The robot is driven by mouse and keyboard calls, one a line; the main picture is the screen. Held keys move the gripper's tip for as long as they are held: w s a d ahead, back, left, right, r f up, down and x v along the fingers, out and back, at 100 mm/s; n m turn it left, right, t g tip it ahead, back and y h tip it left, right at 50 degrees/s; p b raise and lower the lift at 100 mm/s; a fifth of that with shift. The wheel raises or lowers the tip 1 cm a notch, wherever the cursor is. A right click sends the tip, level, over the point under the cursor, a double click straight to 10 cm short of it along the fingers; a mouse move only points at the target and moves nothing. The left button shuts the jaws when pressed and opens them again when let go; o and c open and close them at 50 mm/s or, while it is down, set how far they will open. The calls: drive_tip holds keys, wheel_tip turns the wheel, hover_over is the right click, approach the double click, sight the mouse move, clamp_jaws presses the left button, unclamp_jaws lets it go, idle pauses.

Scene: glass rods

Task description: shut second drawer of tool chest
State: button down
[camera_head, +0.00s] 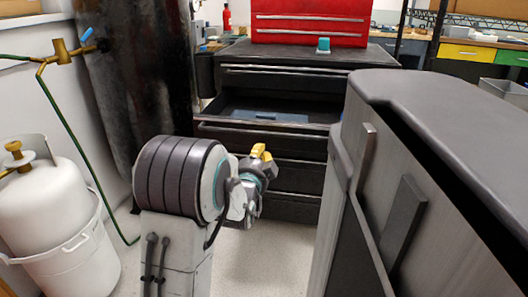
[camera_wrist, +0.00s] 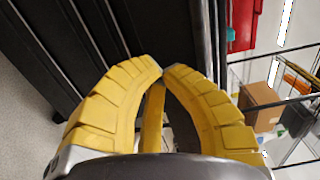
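The black tool chest (camera_head: 300,54) stands ahead, with a red top box (camera_head: 310,24) on it. A drawer below its top drawer is pulled out; its front (camera_head: 290,139) juts toward me and its tray shows a blue item (camera_head: 282,116) inside. The drawer fronts below it look flush. My gripper (camera_head: 262,152), with yellow fingers, is low in front of the chest, overlapping the fronts below the open drawer in the head view; contact cannot be told. In the wrist view my gripper (camera_wrist: 163,70) has its fingertips together with nothing visible between them. Dark chest fronts (camera_wrist: 50,45) fill the upper left there.
A grey cabinet-like body (camera_head: 440,130) blocks the right side, close to the open drawer's right end. A tall dark cylinder (camera_head: 130,85) and a white gas bottle (camera_head: 40,205) stand left. A teal-topped item (camera_head: 323,45) sits on the chest. Some pale floor (camera_head: 265,255) is clear.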

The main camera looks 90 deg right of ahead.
sight(265, 142)
drive_tip(key=shift+s+d+f+b, duration=0.1)
drive_tip(key=shift+s+d+b, duration=0.05)
drive_tip(key=shift+d+b, duration=0.45)
drive_tip(key=shift+s+d+f+b, duration=0.1)
drive_tip(key=shift+d+b, duration=0.4)
drive_tip(key=shift+d, duration=0.1)
drive_tip(key=shift+s+d+r, duration=0.15)
drive_tip(key=shift+d+r, duration=0.05)
drive_tip(key=shift+d, duration=0.8)
drive_tip(key=shift+d, duration=0.2)
